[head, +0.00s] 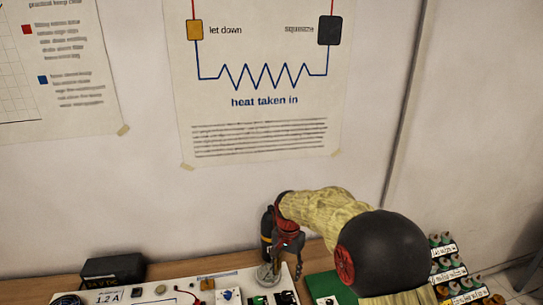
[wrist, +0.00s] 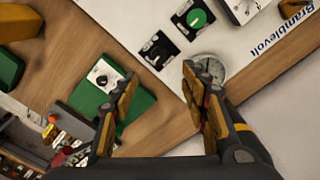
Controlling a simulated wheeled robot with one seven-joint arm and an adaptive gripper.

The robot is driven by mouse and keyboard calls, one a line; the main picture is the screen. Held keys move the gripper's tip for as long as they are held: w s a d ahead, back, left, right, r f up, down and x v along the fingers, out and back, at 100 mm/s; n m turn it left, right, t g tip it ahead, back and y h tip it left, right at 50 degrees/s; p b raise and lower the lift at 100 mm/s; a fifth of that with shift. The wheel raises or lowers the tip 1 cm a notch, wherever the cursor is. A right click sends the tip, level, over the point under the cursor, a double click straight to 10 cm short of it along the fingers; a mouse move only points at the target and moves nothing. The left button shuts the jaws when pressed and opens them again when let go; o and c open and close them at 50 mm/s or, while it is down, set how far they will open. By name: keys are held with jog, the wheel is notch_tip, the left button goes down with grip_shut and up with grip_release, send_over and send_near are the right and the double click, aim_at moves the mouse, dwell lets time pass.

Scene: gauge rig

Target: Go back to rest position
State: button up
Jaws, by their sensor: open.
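My gripper (wrist: 158,95) is open in the wrist view, with its two orange-padded fingers apart and nothing between them. It hangs above the wooden bench, near the edge of a white panel (wrist: 235,40). A round gauge (wrist: 210,68) on the panel sits just beyond the right fingertip and is partly hidden by it. In the head view my gripper (head: 272,262) is low by the wall, over the right part of the panel, small and partly hidden by my arm.
A green board (wrist: 75,97) with a white knob module (wrist: 103,77) lies beside the left finger. Black switch modules (wrist: 159,49) sit on the panel. A black box (head: 113,270) stands at the bench's left. Racks of labelled parts (head: 450,270) stand at right. Posters (head: 262,120) hang on the wall.

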jog(key=s+d+r+n+t+b, duration=0.1)
jog(key=s+d+r, duration=0.3)
jog(key=s, duration=0.7)
jog(key=s+d+r+n+t+b, duration=0.2)
jog(key=s+r, duration=0.4)
jog(key=s, duration=0.5)
jog(key=s+d+r+n+t+b, duration=0.2)
jog(key=s+d+r, duration=0.3)
jog(key=s, duration=0.6)
jog(key=shift+s+d+r+n+t, duration=0.25)
jog(key=shift+d+n, duration=0.35)
jog(key=shift+d, duration=0.35)
jog(key=shift+w, duration=0.1)
jog(key=shift+c, duration=0.5)
